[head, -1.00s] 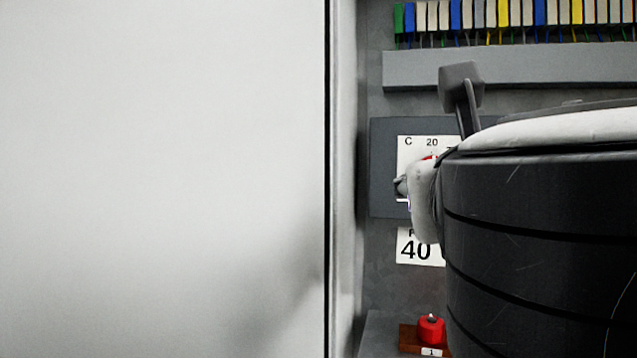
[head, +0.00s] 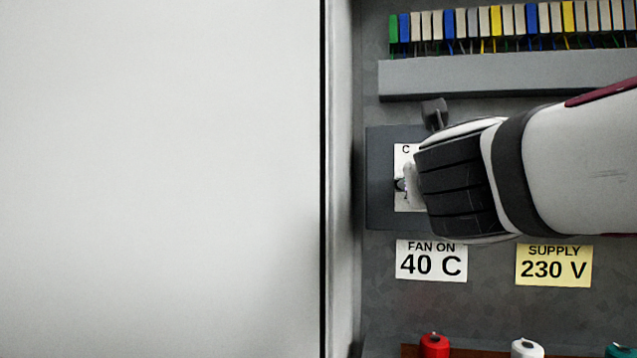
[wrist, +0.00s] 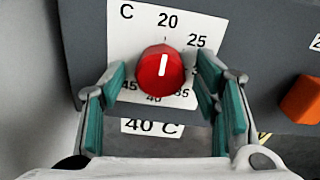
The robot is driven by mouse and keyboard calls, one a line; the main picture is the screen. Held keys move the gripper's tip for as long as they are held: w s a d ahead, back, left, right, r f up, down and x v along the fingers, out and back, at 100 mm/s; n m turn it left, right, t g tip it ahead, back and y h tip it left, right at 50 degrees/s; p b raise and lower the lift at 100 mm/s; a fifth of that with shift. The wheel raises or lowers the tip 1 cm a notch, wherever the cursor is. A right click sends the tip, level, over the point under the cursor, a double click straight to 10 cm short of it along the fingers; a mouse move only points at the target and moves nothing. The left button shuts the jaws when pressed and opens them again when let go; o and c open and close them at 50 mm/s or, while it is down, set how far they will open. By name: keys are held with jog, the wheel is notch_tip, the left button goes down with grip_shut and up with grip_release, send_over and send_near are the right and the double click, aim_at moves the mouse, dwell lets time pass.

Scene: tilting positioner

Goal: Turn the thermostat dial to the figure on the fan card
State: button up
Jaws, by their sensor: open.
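The red thermostat dial (wrist: 153,84) shows in the wrist view on a white scale plate (wrist: 120,42) with figures from 20 to 45. Its white pointer line points up, close to the 20. My gripper (wrist: 160,74) is open, with one teal-padded finger on each side of the dial and gaps showing between. In the head view my gripper (head: 408,186) is in front of the scale plate, and my wrist hides the dial. The fan card (head: 431,262) reads FAN ON 40 C; its lower figure also shows below the dial in the wrist view (wrist: 152,127).
A yellow card (head: 553,266) reads SUPPLY 230 V. A grey duct (head: 500,78) and a row of coloured terminals run above. An orange part (wrist: 302,99) sits right of the dial. Red (head: 434,345) and white (head: 527,348) knobs stand below. A pale panel (head: 160,180) fills the left.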

jog(key=c, duration=1.1)
jog(key=shift+c, duration=0.2)
